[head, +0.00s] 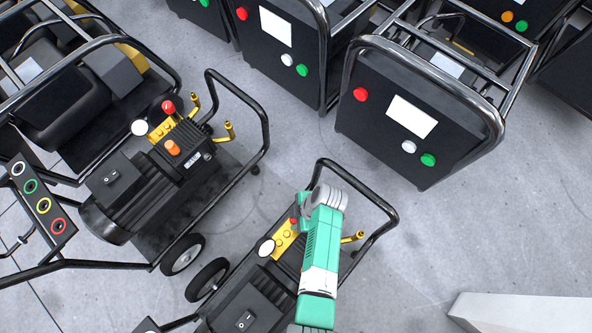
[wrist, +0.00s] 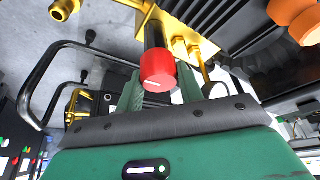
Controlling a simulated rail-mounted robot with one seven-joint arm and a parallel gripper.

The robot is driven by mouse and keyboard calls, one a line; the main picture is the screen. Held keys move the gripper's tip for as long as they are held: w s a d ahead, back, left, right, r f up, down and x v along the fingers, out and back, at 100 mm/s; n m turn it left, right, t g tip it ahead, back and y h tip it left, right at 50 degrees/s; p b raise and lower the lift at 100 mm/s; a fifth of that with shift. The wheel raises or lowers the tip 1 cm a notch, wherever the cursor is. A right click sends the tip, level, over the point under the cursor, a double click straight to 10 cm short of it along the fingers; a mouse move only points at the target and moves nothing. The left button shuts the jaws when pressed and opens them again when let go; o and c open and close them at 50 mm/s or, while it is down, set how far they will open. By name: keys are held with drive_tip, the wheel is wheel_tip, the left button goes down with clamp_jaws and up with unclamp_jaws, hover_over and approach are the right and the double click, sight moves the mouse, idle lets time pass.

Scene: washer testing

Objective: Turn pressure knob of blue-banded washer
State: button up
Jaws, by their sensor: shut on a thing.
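The red pressure knob (wrist: 156,78) shows in the wrist view, with a white mark on its face. It sits on a black stem that comes from a gold fitting (wrist: 190,30). My gripper's green fingers (wrist: 160,88) stand on either side of the knob and are shut on it. In the head view the washer under my arm (head: 245,308) is black with a gold manifold (head: 284,240) and a white gauge (head: 266,248). A bit of red shows beside my arm there. My arm hides part of this washer, and I see no blue band.
A second washer (head: 140,185) with red and orange knobs stands to the left. Black cabinets with buttons (head: 415,125) stand behind. The washer's tube handle (head: 385,215) rises close to my arm. An orange knob (wrist: 297,14) is near my gripper.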

drive_tip(key=o, duration=1)
drive_tip(key=p+v, duration=0.4)
drive_tip(key=v, duration=0.3)
drive_tip(key=shift+d+r, duration=0.2)
drive_tip(key=shift+r, duration=0.2)
